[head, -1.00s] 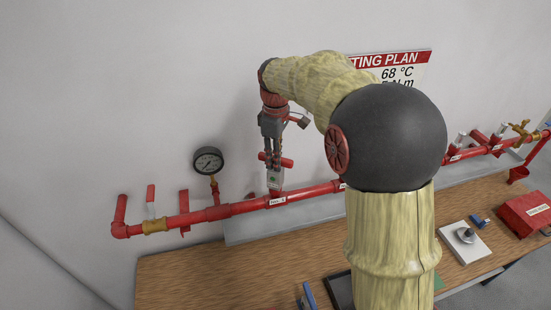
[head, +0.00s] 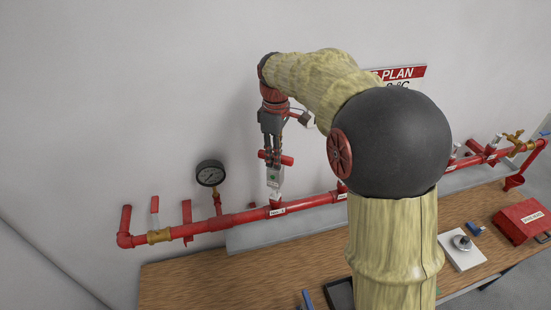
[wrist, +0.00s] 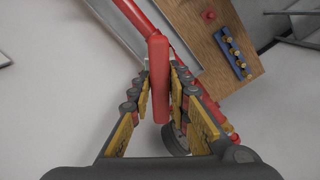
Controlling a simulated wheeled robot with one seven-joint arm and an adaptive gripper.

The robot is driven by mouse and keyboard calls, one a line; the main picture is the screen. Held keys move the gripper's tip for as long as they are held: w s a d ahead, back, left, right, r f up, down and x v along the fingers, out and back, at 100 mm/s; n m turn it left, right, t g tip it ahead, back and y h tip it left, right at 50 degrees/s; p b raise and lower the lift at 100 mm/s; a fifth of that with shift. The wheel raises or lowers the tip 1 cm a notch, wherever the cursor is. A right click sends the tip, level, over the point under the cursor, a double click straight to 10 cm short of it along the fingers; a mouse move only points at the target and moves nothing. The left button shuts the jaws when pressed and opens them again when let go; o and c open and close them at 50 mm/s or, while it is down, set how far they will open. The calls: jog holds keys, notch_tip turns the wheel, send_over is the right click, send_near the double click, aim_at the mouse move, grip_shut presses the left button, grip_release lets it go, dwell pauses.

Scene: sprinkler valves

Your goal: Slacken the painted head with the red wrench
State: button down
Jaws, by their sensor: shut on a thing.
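My gripper (head: 271,150) is shut on the red wrench's crossbar handle (head: 286,160), above the red pipe. In the wrist view the red handle (wrist: 158,75) stands between the two fingers. Below the handle is the wrench's grey body (head: 273,178) with a green dot. Its lower end is just above a labelled red outlet on the pipe (head: 325,200). A small pale piece (head: 275,197) shows at that lower end; I cannot tell whether it is the painted head or part of the wrench, or whether they touch.
A pressure gauge (head: 210,173) stands on the pipe left of the wrench. The wooden bench (head: 200,285) lies below. A red box (head: 521,221) and a white plate (head: 461,248) are at right. The wrist view shows a blue rack (wrist: 232,52) with brass pieces.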

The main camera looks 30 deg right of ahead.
jog(key=shift+r+p, duration=1.85)
jog(key=shift+r, duration=1.1)
jog(key=s+a+b, duration=0.3)
jog(key=s+b, duration=0.2)
jog(key=s, duration=1)
jog(key=shift+s, duration=0.35)
jog(key=shift+a, duration=0.1)
